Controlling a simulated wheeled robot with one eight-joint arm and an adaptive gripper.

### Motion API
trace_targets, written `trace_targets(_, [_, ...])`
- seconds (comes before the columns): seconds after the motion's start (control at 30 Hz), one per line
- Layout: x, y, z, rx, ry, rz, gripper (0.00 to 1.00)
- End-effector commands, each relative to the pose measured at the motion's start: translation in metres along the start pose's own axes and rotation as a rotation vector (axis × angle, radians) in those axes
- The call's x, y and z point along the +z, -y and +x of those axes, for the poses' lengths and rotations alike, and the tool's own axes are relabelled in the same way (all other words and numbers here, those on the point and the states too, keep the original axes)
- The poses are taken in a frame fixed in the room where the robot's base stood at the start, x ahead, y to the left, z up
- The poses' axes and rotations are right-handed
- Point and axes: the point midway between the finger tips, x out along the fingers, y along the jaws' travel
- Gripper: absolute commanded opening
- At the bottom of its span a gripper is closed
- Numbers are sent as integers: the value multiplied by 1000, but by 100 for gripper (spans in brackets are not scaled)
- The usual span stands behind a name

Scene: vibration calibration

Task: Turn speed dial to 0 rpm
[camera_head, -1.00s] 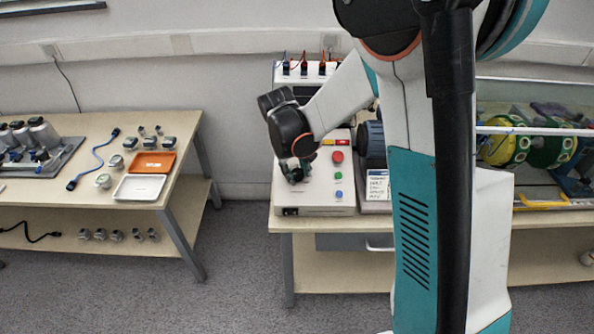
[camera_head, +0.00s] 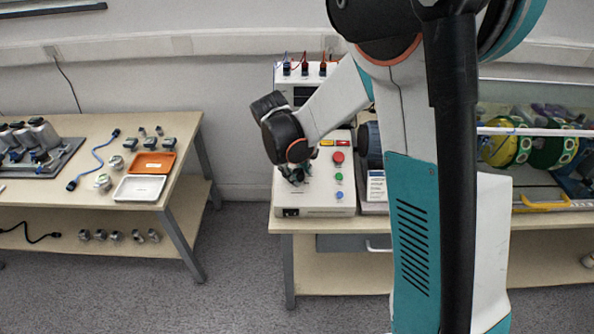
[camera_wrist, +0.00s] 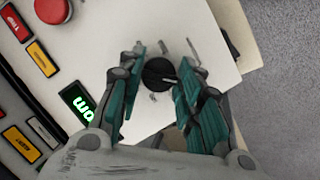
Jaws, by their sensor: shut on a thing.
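The speed dial (camera_wrist: 158,73) is a round black knob with a pointer line, on the white panel of the control box (camera_head: 318,192). In the wrist view the two teal fingers of my gripper (camera_wrist: 160,82) stand on either side of the dial, shut on it. In the head view my gripper (camera_head: 295,174) is low over the left part of the panel, and my wrist hides the dial there. A small display (camera_wrist: 80,104) with green characters is partly covered by my gripper, so I cannot read the speed.
A red button (camera_head: 338,158), a green button and a blue button are right of my gripper. A motor rig with yellow and green discs (camera_head: 505,148) stands farther right. The left table (camera_head: 95,187) holds trays and small parts; open floor lies between the tables.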

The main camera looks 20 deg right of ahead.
Motion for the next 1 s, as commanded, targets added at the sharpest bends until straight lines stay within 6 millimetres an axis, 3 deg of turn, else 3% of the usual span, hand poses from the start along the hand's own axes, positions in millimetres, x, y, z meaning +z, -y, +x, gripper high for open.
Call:
trace_targets(0.03, [0,0,0,0,0,-1,35])
trace_targets(0.1, [0,0,0,0,0,0,51])
trace_targets(0.13, [0,0,0,0,0,0,52])
trace_targets(0.57, [0,0,-8,0,0,0,52])
trace_targets(1.0, [0,0,-89,0,0,0,52])
